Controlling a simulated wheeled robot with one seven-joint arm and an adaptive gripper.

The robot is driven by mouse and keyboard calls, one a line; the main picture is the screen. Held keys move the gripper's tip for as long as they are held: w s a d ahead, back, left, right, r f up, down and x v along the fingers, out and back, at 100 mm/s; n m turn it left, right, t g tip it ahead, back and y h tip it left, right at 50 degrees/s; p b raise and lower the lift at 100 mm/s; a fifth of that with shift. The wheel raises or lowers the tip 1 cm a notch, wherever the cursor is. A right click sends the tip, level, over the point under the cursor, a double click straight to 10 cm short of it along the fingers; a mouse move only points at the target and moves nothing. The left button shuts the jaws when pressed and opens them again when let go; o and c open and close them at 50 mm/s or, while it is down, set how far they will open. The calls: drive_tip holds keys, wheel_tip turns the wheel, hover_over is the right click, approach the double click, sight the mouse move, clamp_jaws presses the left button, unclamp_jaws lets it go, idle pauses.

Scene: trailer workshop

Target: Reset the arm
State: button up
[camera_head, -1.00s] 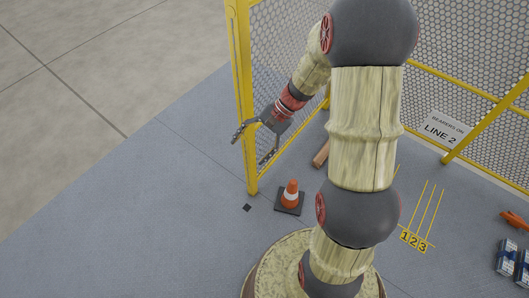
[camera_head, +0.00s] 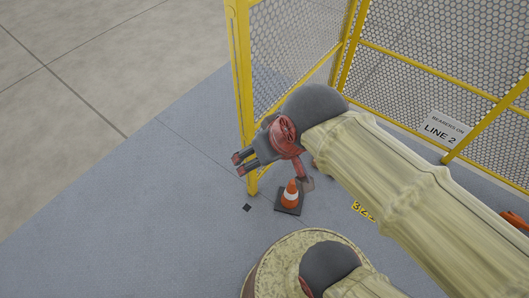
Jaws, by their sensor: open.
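My gripper (camera_head: 239,164) is at the left of my arm, in front of the yellow corner post of the cage. Its two dark fingers point left and stand apart, with nothing seen between them. My arm stretches from the lower right up to the grey joint beside the gripper. It hides much of the floor on the right.
An orange and white cone (camera_head: 291,192) on a dark base stands just below the gripper. The yellow post (camera_head: 240,60) and mesh fence (camera_head: 297,40) are close behind. A "LINE 2" sign (camera_head: 441,128) hangs on the right fence. The floor at left is clear.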

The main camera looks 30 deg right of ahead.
drive_tip(key=shift+s+r, duration=0.15)
drive_tip(key=shift+s, duration=0.05)
